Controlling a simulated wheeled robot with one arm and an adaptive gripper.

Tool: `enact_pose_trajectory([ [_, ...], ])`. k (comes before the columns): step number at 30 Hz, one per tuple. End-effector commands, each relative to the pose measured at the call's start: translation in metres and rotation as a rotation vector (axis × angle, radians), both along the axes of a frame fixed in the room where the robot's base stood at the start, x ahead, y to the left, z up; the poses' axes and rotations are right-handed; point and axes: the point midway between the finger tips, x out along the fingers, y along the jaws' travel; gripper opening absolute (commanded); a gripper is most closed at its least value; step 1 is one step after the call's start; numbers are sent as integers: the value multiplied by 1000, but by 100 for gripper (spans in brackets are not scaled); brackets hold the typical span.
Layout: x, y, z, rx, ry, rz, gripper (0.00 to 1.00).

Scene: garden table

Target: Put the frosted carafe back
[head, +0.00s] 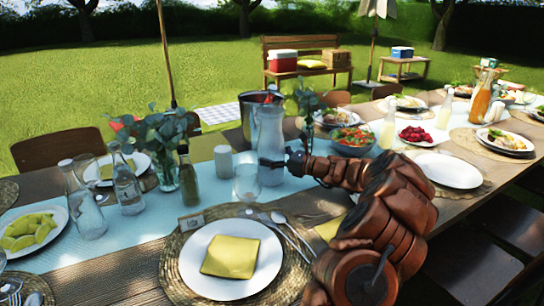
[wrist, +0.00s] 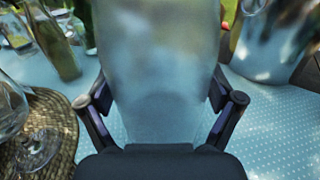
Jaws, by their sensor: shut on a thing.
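The frosted carafe (head: 270,140) stands upright around the middle of the table, on or just above the pale blue runner (head: 215,188); I cannot tell whether its base touches. My gripper (head: 268,163) reaches it from the right and is shut on its lower body. In the wrist view the frosted carafe (wrist: 158,75) fills the middle, with one finger of my gripper (wrist: 158,118) on each side of it. Its base is hidden in the wrist view.
A wine glass (head: 247,180) and a green bottle (head: 188,175) stand close to the left. A metal bucket (head: 248,105) is just behind. A white plate with a yellow napkin (head: 230,258) lies in front. Clear bottles (head: 125,185) stand further left.

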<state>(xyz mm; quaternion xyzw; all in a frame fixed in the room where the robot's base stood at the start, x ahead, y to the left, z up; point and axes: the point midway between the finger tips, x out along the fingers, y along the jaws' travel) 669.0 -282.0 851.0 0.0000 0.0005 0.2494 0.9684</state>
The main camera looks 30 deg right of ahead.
Motion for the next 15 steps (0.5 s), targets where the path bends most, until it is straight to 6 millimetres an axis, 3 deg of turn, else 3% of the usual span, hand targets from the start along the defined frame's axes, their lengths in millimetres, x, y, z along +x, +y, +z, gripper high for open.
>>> enact_pose_trajectory([
  [6, 0, 0, -1, 1, -3, 0, 22],
  [7, 0, 0, -2, 0, -1, 1, 93],
  [9, 0, 0, -2, 0, -1, 1, 100],
  [15, 0, 0, -2, 0, -1, 1, 100],
])
